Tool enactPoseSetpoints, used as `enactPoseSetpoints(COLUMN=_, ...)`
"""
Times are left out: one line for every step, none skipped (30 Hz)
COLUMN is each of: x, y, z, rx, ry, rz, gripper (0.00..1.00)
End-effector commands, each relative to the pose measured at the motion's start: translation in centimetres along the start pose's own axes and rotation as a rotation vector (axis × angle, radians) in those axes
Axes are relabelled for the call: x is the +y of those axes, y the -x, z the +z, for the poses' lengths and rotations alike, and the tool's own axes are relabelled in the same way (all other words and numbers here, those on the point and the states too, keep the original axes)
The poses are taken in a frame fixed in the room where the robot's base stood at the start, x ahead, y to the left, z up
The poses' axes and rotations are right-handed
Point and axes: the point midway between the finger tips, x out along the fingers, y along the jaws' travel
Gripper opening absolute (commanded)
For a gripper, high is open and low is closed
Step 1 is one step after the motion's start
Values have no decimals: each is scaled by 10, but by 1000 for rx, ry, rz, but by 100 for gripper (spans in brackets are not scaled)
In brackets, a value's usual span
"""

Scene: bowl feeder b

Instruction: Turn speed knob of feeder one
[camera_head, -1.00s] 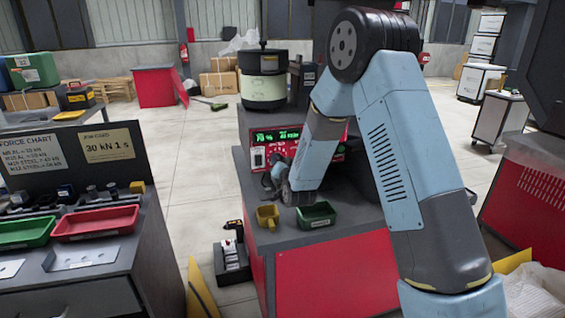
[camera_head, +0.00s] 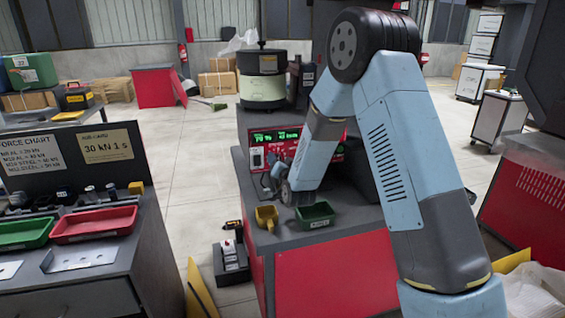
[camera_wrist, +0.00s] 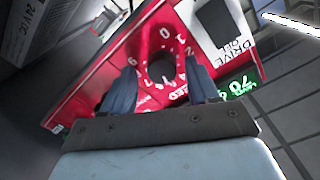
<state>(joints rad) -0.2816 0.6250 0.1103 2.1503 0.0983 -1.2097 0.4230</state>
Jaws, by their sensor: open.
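The red control panel (camera_head: 318,149) of the feeder stands on the grey cabinet, with green lit readouts. In the wrist view the panel's red face (camera_wrist: 109,75) is close and tilted. The dark round speed knob (camera_wrist: 161,68) sits in a ring of white numbers. My gripper (camera_wrist: 163,82) is open, with one dark finger on each side of the knob. I cannot tell whether the fingers touch it. In the head view my gripper (camera_head: 272,180) is at the panel's lower left, and the arm hides part of the panel.
A yellow scoop (camera_head: 266,216) and a green tray (camera_head: 316,215) lie on the cabinet below my gripper. The round bowl feeder (camera_head: 263,80) stands behind the panel. A bench with a red tray (camera_head: 93,224) is at left.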

Motion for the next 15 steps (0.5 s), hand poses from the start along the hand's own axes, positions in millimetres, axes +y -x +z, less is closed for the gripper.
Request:
enactPoseSetpoints(x=0, y=2, z=0, rx=-1, ry=0, rz=0, gripper=60)
enactPoseSetpoints(x=0, y=4, z=0, rx=-1, ry=0, rz=0, gripper=60)
enactPoseSetpoints(x=0, y=6, z=0, rx=-1, ry=0, rz=0, gripper=60)
enactPoseSetpoints(x=0, y=9, z=0, rx=-1, ry=0, rz=-1, gripper=60)
enactPoseSetpoints(x=-1, y=13, z=0, rx=0, ry=0, rz=-1, gripper=60)
enactPoseSetpoints(x=0, y=19, z=0, rx=-1, ry=0, rz=-1, gripper=60)
enactPoseSetpoints(x=0, y=24, z=0, rx=-1, ry=0, rz=0, gripper=60)
enactPoseSetpoints(x=0, y=29, z=0, rx=-2, ry=0, rz=0, gripper=60)
enactPoseSetpoints(x=0, y=37, z=0, rx=-2, ry=0, rz=0, gripper=60)
enactPoseSetpoints(x=0, y=43, z=1, rx=-2, ry=0, rz=0, gripper=60)
enactPoseSetpoints(x=0, y=49, z=0, rx=-2, ry=0, rz=1, gripper=60)
enactPoseSetpoints(x=0, y=57, z=0, rx=-1, ry=0, rz=0, gripper=60)
enactPoseSetpoints(x=0, y=63, z=0, rx=-2, ry=0, rz=1, gripper=60)
enactPoseSetpoints(x=1, y=69, z=1, rx=-2, ry=0, rz=1, gripper=60)
enactPoseSetpoints(x=1, y=77, z=0, rx=-1, ry=0, rz=1, gripper=60)
